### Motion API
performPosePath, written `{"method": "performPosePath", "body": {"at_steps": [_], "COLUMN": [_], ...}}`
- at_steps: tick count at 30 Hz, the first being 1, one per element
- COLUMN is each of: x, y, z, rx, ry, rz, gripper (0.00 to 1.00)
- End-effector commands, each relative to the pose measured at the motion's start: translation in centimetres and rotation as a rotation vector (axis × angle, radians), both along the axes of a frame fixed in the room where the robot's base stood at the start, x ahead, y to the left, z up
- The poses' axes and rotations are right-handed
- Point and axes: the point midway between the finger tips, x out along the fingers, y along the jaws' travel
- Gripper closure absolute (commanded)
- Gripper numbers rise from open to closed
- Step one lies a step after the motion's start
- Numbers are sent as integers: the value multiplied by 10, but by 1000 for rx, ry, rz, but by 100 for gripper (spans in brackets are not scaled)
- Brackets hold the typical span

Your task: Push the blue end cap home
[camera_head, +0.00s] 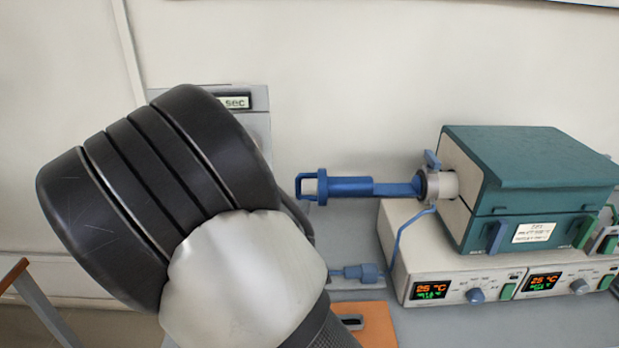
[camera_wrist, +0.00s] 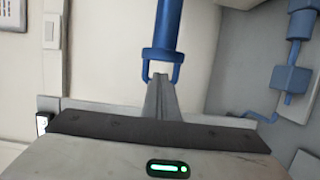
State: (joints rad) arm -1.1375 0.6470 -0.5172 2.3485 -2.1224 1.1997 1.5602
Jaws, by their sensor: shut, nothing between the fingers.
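The blue end cap (camera_head: 350,187) is a long blue stem lying level, with an open loop handle at its left end. Its right end reaches the grey collar (camera_head: 434,187) at the mouth of the teal furnace (camera_head: 540,185). A length of stem shows outside the collar. In the wrist view the blue stem (camera_wrist: 167,25) and its loop handle stand straight ahead of my gripper (camera_wrist: 161,80). My gripper's fingers are shut and empty, with their tips at the loop's open end. I cannot tell whether they touch it. My arm hides the gripper in the head view.
The furnace stands on a pale control box (camera_head: 455,285) with lit displays. A blue fitting (camera_head: 355,273) with a thin blue tube lies below the stem. An orange pad (camera_head: 375,322) is at the front. A grey unit (camera_head: 255,110) stands behind my arm.

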Motion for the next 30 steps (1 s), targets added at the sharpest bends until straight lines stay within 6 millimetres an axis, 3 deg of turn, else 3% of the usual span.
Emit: {"method": "performPosePath", "body": {"at_steps": [5,18,24,30], "x": [11,83,97,98], "y": [7,-12,-16,-16], "z": [-2,-3,-3,-2], "rx": [-5,-5,-6,-5], "ry": [-5,-4,-3,-3], "rz": [31,27,28,27], "gripper": [100,100,100,100]}}
